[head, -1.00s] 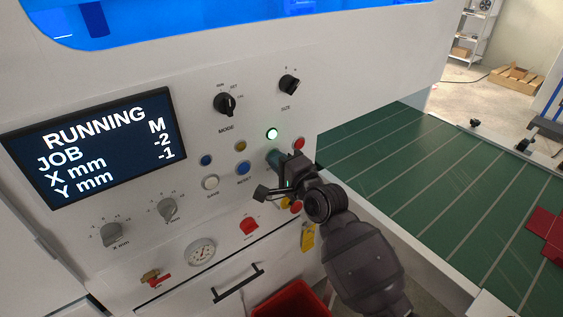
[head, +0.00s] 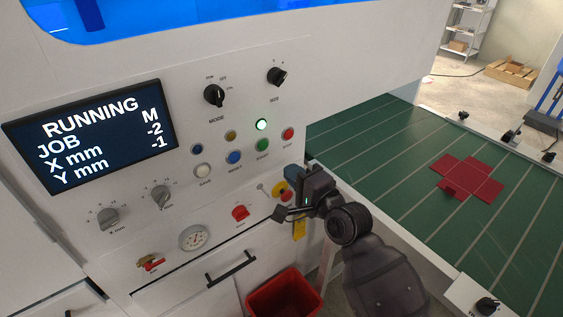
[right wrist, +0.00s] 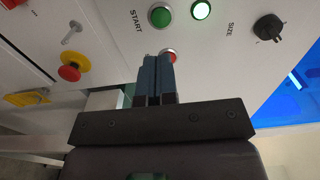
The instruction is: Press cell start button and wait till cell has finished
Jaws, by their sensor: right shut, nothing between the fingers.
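The green START button (head: 263,145) is on the white control panel (head: 130,60), uncovered; it also shows in the right wrist view (right wrist: 160,16). Above it a round lamp (head: 262,124) glows pale green. The display (head: 95,138) reads RUNNING, JOB M, X mm -2, Y mm -1. My right gripper (head: 291,173) is shut and empty, below and right of the START button, apart from it. In the right wrist view its blue fingers (right wrist: 156,72) partly cover a red button (right wrist: 170,55). My left gripper is out of view.
A red and yellow emergency stop (head: 279,188) sits close to my right gripper. A red bin (head: 285,297) stands below. A green conveyor (head: 400,160) on the right carries a red cross-shaped blank (head: 470,178). Knobs, buttons and a drawer handle (head: 232,268) project from the machine.

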